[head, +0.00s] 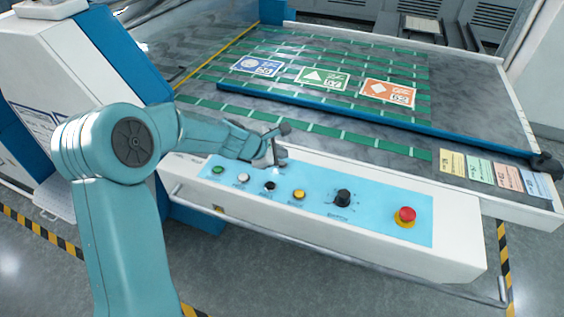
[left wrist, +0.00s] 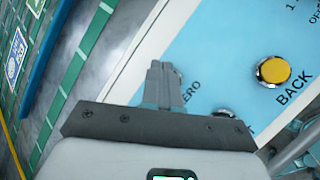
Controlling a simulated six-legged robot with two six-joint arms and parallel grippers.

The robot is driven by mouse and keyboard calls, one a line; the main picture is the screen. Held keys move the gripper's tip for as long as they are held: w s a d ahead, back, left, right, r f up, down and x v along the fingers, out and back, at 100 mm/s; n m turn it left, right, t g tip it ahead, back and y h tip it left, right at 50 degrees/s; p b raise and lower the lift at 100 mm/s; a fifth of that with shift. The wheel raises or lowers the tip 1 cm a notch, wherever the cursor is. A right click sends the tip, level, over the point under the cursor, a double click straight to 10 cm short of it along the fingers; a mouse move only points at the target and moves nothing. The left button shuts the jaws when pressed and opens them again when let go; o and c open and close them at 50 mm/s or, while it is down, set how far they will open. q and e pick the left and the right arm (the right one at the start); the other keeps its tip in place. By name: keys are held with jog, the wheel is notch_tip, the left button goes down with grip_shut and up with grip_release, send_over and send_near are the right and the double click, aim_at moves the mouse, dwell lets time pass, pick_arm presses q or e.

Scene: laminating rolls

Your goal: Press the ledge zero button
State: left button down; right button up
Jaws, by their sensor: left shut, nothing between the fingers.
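The light-blue control panel (head: 375,222) lies on the white ledge along the table's front. In the left wrist view, a label partly covered by my fingers reads "ERO" (left wrist: 190,86). No button shows beside that label; my fingers hide the spot. My left gripper (head: 277,158) is shut and empty over the panel's back edge, its closed fingers showing in the left wrist view (left wrist: 162,84). I cannot tell whether the fingertips touch the panel. A yellow button (left wrist: 272,70) labelled "BACK" sits to the right of them. My right gripper is not in view.
The panel also bears a green button (head: 218,170), a white one (head: 242,178), a black one (head: 269,186), a black knob (head: 343,198) and a red mushroom button (head: 406,216). Behind lies the grey table (head: 450,85) with a blue bar (head: 330,107) and printed cards.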

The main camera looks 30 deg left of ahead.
aim_at(280, 167)
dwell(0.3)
pick_arm(q)
jog(key=shift+f+b, duration=0.45)
jog(key=shift+f+b, duration=0.45)
dwell(0.5)
jog(key=shift+r, duration=0.15)
jog(key=shift+r+p, duration=0.75)
jog(key=shift+p, duration=0.1)
notch_tip(280, 167, up, 5)
jog(key=p, duration=0.5)
jog(key=shift+r, duration=0.1)
